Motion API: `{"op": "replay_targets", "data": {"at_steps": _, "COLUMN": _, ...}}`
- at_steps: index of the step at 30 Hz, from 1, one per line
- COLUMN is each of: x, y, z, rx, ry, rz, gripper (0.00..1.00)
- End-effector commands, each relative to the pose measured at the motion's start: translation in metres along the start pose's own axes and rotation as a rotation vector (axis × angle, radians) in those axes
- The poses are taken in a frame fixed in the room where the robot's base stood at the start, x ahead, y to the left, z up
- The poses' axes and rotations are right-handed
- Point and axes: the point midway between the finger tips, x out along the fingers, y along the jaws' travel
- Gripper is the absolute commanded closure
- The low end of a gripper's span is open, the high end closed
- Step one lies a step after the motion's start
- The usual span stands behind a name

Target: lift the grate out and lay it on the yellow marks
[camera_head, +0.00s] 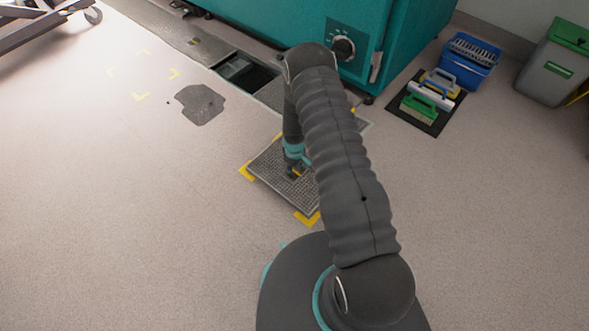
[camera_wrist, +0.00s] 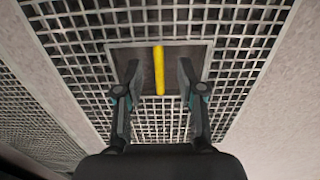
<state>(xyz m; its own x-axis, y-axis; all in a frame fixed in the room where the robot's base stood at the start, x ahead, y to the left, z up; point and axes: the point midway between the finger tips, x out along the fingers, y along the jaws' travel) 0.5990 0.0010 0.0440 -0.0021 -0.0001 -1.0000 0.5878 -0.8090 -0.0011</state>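The grey mesh grate (camera_head: 268,168) lies on the floor in front of the teal chamber, partly hidden by my arm. Yellow marks (camera_head: 308,218) show at its near corner and at its left corner (camera_head: 245,171). In the wrist view the grate (camera_wrist: 229,55) has a solid plate in its mesh with a yellow bar (camera_wrist: 159,70) on it. My gripper (camera_wrist: 159,74) is over this plate, its two fingers apart on either side of the bar with clear gaps. In the head view my gripper (camera_head: 296,173) is low over the grate.
An open dark pit (camera_head: 247,75) lies in the floor channel by the teal chamber (camera_head: 290,30). A dark patch (camera_head: 200,104) and faint yellow marks (camera_head: 141,97) are on the floor left. A blue crate (camera_head: 468,62), brushes on a dark mat (camera_head: 425,122) and a bin (camera_head: 553,62) stand right.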

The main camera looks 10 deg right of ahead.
Motion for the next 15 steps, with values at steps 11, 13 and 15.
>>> {"op": "replay_targets", "data": {"at_steps": 11, "x": -0.059, "y": 0.001, "z": -0.002, "rx": 0.000, "ry": 0.004, "rz": 0.003, "gripper": 0.61}}
{"op": "replay_targets", "data": {"at_steps": 13, "x": -0.072, "y": 0.001, "z": -0.001, "rx": 0.000, "ry": 0.004, "rz": 0.003, "gripper": 0.61}}
{"op": "replay_targets", "data": {"at_steps": 15, "x": -0.085, "y": 0.001, "z": -0.002, "rx": 0.000, "ry": 0.004, "rz": 0.003, "gripper": 0.61}}
